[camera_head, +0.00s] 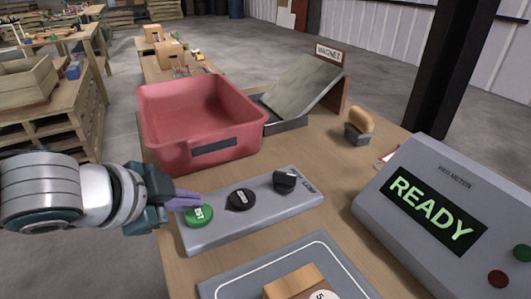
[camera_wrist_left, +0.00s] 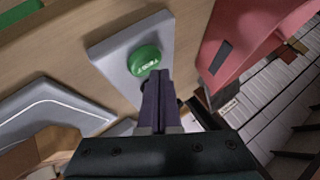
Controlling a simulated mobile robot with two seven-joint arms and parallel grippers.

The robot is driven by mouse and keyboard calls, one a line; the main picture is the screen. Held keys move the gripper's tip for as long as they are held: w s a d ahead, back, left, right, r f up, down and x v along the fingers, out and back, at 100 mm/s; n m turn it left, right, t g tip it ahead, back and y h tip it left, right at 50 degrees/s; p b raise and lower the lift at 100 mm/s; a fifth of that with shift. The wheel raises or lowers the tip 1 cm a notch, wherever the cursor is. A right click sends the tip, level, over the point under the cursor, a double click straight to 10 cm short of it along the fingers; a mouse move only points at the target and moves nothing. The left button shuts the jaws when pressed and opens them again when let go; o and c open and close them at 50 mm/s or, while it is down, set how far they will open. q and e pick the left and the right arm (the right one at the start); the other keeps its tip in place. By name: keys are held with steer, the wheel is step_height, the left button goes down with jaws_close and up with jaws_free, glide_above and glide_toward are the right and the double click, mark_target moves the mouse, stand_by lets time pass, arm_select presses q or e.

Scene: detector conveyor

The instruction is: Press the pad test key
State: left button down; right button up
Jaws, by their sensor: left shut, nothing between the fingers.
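A grey control strip (camera_head: 222,232) lies on the table with a green button (camera_head: 199,215), a black button (camera_head: 241,199) and a dark knob (camera_head: 286,181). The labels are too small to read surely, so I cannot tell which is the pad test key. My left gripper (camera_head: 196,200) is shut and empty, with its purple fingertips right at the green button. In the left wrist view the fingers (camera_wrist_left: 156,82) point at the green button (camera_wrist_left: 145,60) and overlap its lower edge; contact cannot be told. My right gripper is not in view.
A grey meter (camera_head: 375,210) reads READY, with green and red buttons at its right. A red bin (camera_head: 150,137) stands behind the strip. A white-outlined grey pad (camera_head: 237,287) with a wooden block (camera_head: 290,285) lies in front. A metal chute (camera_head: 303,88) stands behind.

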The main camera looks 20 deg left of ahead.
mark_target(193, 217)
arm_select(q)
steer(key=shift+f, duration=0.65)
stand_by(0.5)
steer(key=shift+r, duration=0.1)
steer(key=shift+r+p, duration=0.75)
steer(key=shift+p, duration=0.05)
step_height(193, 217, up, 5)
steer(key=p, duration=0.5)
steer(key=shift+r+p, duration=0.1)
steer(key=shift+p, duration=0.25)
stand_by(0.5)
